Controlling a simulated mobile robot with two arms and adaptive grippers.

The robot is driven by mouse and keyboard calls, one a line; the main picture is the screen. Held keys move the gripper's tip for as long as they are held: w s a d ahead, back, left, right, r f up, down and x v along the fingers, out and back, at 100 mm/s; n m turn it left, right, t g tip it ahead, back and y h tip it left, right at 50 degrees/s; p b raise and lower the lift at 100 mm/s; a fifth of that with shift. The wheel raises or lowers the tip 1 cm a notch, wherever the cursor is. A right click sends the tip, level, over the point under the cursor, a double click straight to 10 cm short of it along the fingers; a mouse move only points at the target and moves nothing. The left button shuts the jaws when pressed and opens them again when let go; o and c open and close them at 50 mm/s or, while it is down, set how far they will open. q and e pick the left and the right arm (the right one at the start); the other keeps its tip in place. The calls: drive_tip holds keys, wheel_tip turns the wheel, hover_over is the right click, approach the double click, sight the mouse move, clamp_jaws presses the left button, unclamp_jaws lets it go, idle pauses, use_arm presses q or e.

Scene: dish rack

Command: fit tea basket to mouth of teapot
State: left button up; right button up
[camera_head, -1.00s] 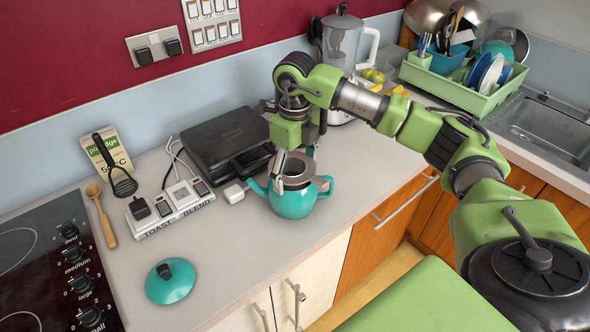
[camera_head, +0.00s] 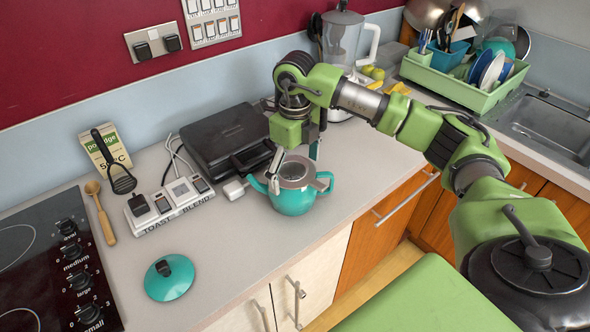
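The teal teapot (camera_head: 292,203) stands upright on the worktop, near its front edge. The grey tea basket (camera_head: 294,172) is at the teapot's mouth, with its rim about level and its body hidden inside the pot. My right gripper (camera_head: 295,158) is just above the basket, pointing down. Its fingers are spread, one on either side of the basket rim, and appear clear of it. The teal lid (camera_head: 170,278) with a dark knob lies on the worktop at the front left. My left gripper is not in view.
A black grill (camera_head: 228,140) and a white plug (camera_head: 235,190) are behind and left of the teapot. A socket block (camera_head: 170,204), wooden spoon (camera_head: 101,215) and hob (camera_head: 48,270) are farther left. A blender (camera_head: 341,45) and green dish rack (camera_head: 465,88) stand behind right.

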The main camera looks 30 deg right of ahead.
wheel_tip(320, 180, up, 12)
idle(0.5)
idle(0.7)
